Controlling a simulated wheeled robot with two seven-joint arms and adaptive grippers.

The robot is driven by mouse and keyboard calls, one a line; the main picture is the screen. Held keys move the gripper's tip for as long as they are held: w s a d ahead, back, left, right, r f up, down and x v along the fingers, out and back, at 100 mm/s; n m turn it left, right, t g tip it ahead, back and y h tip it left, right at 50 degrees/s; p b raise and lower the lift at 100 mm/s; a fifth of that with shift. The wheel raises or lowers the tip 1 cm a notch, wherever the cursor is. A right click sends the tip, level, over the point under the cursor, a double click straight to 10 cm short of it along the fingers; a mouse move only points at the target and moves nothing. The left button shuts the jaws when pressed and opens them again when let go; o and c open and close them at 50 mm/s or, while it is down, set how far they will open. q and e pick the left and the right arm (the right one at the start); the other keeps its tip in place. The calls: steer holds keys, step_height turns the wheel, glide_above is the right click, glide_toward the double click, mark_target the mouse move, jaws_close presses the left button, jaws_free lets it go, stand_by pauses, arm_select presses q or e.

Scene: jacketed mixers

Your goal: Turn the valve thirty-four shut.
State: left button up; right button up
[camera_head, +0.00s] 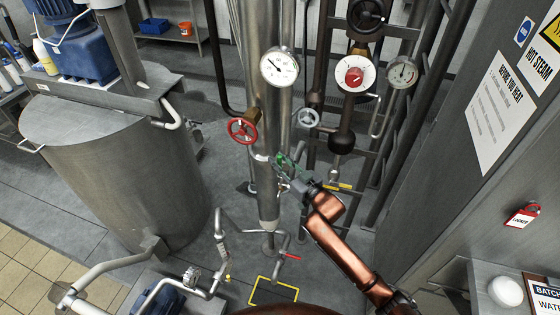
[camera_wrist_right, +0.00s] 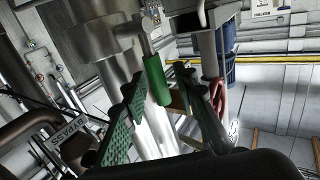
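No label reading thirty-four is legible, so I cannot tell which valve it marks. A green handle (camera_wrist_right: 155,80) sticks out from the steel pipework in the right wrist view. My right gripper (camera_head: 286,164) is beside the tall steel column in the head view. In the wrist view its green-padded fingers (camera_wrist_right: 157,88) are apart, with the green handle showing between their tips. I cannot tell whether they touch it. A red handwheel (camera_head: 242,130) is on the column, left of the gripper. A grey handwheel (camera_head: 306,118) is above right. My left gripper is not in view.
A round gauge (camera_head: 279,67) is on the column above the gripper. A red lever (camera_head: 291,256) is low on the pipework. A large steel tank (camera_head: 150,185) stands left. A grey cabinet (camera_head: 460,150) stands right.

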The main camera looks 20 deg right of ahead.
jaws_close()
stand_by(0.5)
